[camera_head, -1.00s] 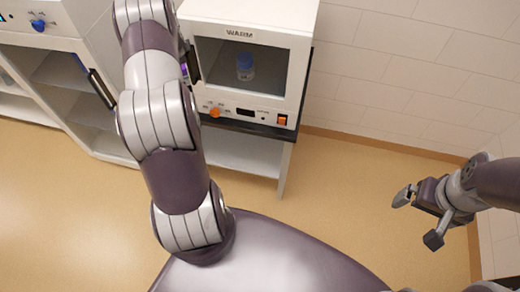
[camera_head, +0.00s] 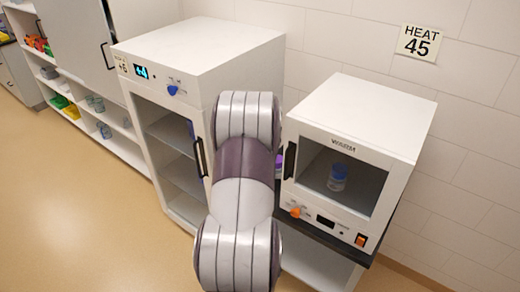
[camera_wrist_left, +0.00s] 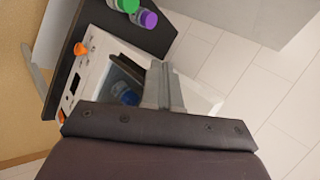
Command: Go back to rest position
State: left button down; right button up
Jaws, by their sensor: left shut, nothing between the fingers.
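My left arm rises through the middle of the head view, and its gripper is hidden there. In the left wrist view my left gripper (camera_wrist_left: 163,88) is shut and empty, in front of the white WARM box. The WARM box (camera_head: 385,110) stands right of centre in the head view, with a dark window in front. A blue-capped bottle (camera_head: 338,177) stands inside it, and it also shows in the left wrist view (camera_wrist_left: 124,94). My right gripper is out of view.
A larger white cabinet (camera_head: 200,50) with a blue knob stands left of the box. Green-capped (camera_wrist_left: 123,4) and purple-capped (camera_wrist_left: 145,19) bottles stand on the dark counter (camera_wrist_left: 88,18) beside the box. A HEAT 45 sign (camera_head: 418,42) hangs on the wall. Open floor lies at left.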

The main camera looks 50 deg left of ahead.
pick_arm(q)
jog(key=s+d+f+n+g+h, duration=0.2)
jog(key=s+d+f+n, duration=0.1)
jog(key=s+d+n, duration=0.3)
jog(key=s+d+f+n+g+h+b, duration=0.1)
jog(key=s+d+b, duration=0.1)
jog(key=d, duration=0.9)
jog(key=s+d+f+n+g+h+b, duration=0.1)
jog(key=s+d+f+h+b, duration=0.1)
jog(key=d, duration=0.9)
jog(key=s+d+f+g+h+b, duration=0.1)
jog(key=s+d+f+b, duration=0.1)
jog(key=d, duration=0.9)
jog(key=shift+s+d+f+n+h+b, duration=0.15)
jog(key=shift+s+f+n+h+b, duration=0.2)
jog(key=shift+s+b, duration=0.45)
jog(key=shift+s+d+r, duration=0.1)
jog(key=shift+s+d, duration=0.05)
